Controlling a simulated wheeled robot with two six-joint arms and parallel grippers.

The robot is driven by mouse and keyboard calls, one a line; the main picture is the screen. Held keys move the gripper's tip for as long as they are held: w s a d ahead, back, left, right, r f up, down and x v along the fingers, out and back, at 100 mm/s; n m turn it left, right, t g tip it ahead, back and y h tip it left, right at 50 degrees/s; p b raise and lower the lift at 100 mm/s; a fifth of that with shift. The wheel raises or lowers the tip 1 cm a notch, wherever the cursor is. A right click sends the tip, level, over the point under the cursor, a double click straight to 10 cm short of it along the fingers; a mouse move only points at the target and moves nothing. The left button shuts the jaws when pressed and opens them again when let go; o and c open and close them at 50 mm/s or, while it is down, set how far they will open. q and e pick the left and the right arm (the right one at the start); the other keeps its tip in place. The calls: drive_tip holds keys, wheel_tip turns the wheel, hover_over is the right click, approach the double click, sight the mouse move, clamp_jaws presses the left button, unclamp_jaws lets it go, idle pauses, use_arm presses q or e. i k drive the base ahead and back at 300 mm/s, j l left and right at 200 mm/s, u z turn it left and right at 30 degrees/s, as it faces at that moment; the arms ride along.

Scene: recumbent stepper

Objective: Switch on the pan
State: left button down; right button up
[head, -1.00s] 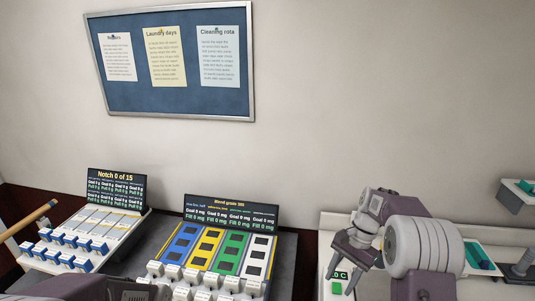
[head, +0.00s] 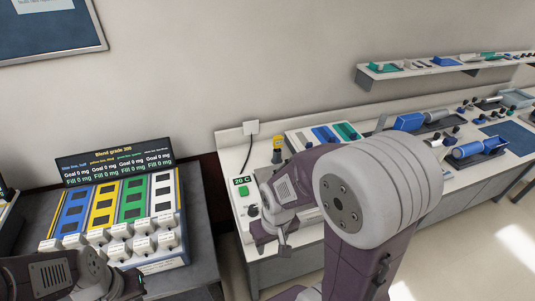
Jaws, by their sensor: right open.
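A small dark display reading "20 C" (head: 241,181) stands at the left end of the white bench, with a green button (head: 243,191) just below it and a dark knob (head: 253,210) nearer me. The pan itself is not clearly seen; my right arm covers much of this spot. My right gripper (head: 272,243) is open and points down near the bench's front edge, in front of the knob. Whether it touches anything I cannot tell. My left arm (head: 60,277) shows at the bottom left, its gripper (head: 125,287) dark and partly cut off, jaws unclear.
A blend station (head: 115,205) with coloured lanes and several white blocks stands at left, under a sign (head: 115,160). A white tray (head: 325,135) with coloured strips, a yellow-topped bottle (head: 277,149) and a socket (head: 251,128) are behind my right arm. A wall shelf (head: 445,67) is above.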

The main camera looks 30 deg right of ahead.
sight(243, 191)
drive_tip(key=k+l+z, duration=0.1)
drive_tip(key=l+z, duration=0.25)
drive_tip(key=k+l+z, duration=0.1)
drive_tip(key=z, duration=0.3)
drive_tip(key=l, duration=0.1)
